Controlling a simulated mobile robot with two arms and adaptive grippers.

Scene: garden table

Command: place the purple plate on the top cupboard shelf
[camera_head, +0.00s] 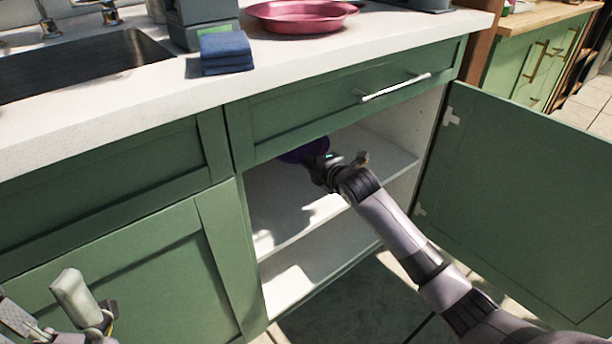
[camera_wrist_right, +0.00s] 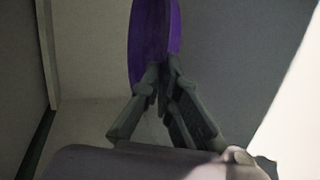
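The purple plate (camera_head: 304,151) is inside the open green cupboard, above the upper white shelf (camera_head: 290,205) and partly hidden by my gripper and the cupboard front. My right gripper (camera_head: 318,166) reaches into the cupboard at the plate. In the right wrist view the plate (camera_wrist_right: 152,40) is seen nearly edge-on, and the fingers of my right gripper (camera_wrist_right: 166,85) are closed on its near edge. Whether the plate touches the shelf cannot be told. My left gripper (camera_head: 90,305) is at the lower left, away from the plate; its opening is unclear.
The cupboard door (camera_head: 530,190) stands open at the right. A drawer with a metal handle (camera_head: 396,87) is above the opening. The counter holds a pink-red dish (camera_head: 300,16), folded blue cloths (camera_head: 226,52) and a sink (camera_head: 85,62). The lower shelf (camera_head: 300,275) looks empty.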

